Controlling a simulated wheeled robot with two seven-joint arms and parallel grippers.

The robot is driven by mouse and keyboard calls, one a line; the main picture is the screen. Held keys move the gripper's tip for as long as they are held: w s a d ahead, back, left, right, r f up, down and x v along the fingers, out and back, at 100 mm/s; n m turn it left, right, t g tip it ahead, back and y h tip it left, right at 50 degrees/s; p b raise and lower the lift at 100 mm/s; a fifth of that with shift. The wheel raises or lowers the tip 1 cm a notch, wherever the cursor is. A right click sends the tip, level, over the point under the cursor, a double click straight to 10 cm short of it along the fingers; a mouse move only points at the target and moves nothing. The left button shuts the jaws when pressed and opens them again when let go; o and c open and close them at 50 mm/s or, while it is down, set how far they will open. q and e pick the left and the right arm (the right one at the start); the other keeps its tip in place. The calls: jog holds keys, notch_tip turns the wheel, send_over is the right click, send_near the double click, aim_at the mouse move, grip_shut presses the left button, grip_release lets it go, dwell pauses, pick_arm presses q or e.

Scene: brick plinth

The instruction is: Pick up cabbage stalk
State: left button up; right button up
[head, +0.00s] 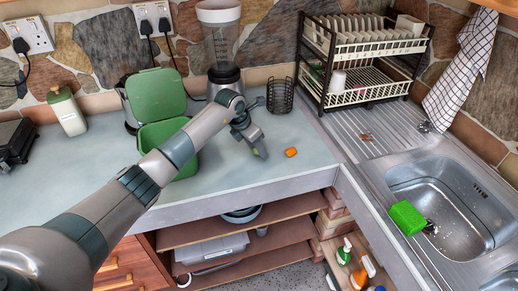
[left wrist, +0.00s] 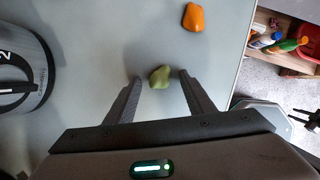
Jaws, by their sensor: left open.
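A small green lump that looks like the cabbage stalk (left wrist: 160,76) lies on the grey worktop (left wrist: 110,30) in the left wrist view. It sits between the two fingertips of my left gripper (left wrist: 161,82), with a gap on each side. In the head view my left gripper (head: 254,144) points down at the worktop, open, and only a bit of the green stalk (head: 256,153) shows by its tip.
An orange piece (head: 290,152) lies just right of the gripper. A green bin (head: 157,96) with its lid up, a blender (head: 221,45) and a black wire holder (head: 280,97) stand behind. The worktop's front edge is close; the sink (head: 445,200) is at right.

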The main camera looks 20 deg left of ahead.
pick_arm(q)
jog(key=shift+f, duration=0.2)
dwell(0.3)
jog(key=c, duration=1.2)
jog(key=shift+o, duration=0.2)
jog(key=shift+r, duration=0.1)
